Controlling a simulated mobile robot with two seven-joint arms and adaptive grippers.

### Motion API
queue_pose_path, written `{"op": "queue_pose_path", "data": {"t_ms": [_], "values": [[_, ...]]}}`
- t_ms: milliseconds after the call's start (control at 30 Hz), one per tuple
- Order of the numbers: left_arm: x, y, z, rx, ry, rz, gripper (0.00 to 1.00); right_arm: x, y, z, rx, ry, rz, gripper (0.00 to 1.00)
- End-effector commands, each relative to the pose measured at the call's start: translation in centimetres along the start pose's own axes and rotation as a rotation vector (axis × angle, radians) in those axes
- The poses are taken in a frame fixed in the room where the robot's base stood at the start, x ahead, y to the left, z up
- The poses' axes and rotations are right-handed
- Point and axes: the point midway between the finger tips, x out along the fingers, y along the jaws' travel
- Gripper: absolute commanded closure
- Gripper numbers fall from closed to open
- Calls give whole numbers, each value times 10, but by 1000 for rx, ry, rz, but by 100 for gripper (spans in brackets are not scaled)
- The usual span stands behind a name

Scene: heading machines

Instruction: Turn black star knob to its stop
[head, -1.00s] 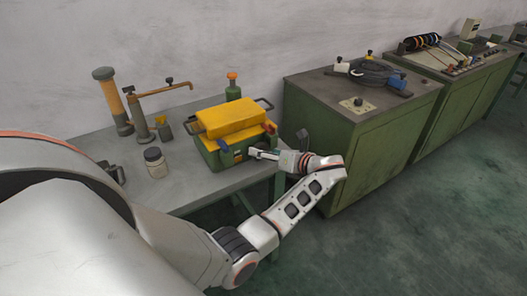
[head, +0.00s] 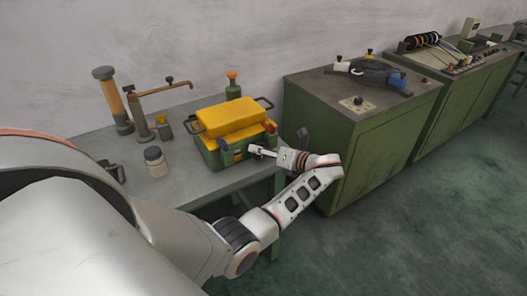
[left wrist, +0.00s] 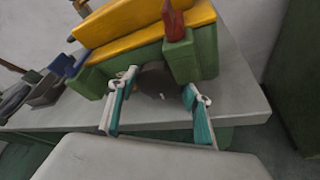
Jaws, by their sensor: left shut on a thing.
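The black star knob (left wrist: 154,84) shows in the left wrist view as a dark, shadowed shape at the front of a green case with a yellow top (left wrist: 142,18). My left gripper (left wrist: 160,88) has one finger on each side of it and is shut on it. Its star outline is not clear. In the head view, my left gripper (head: 253,150) reaches the front of the green and yellow case (head: 231,118) from the right. The knob is hidden there behind the fingers. My right gripper is not in view.
The case stands on a grey bench (head: 190,185) near its front edge. A blue part (head: 223,146) and a red part (head: 270,127) flank the gripper. A jar (head: 155,161) stands to the left. A green cabinet (head: 385,135) stands close on the right.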

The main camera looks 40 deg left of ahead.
Motion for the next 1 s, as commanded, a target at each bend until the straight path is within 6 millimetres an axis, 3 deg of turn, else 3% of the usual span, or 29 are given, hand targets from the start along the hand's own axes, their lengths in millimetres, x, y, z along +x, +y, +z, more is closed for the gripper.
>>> {"op": "queue_pose_path", "data": {"t_ms": [333,767,800,867,1000], "values": [[0,-2,0,290,-6,123,73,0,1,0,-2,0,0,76],[0,-2,0,337,-8,144,73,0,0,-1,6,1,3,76],[0,-2,0,336,-8,143,49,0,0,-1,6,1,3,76],[0,-2,0,336,-7,143,34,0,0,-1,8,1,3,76],[0,-2,0,336,-7,143,34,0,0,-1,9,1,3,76]]}}
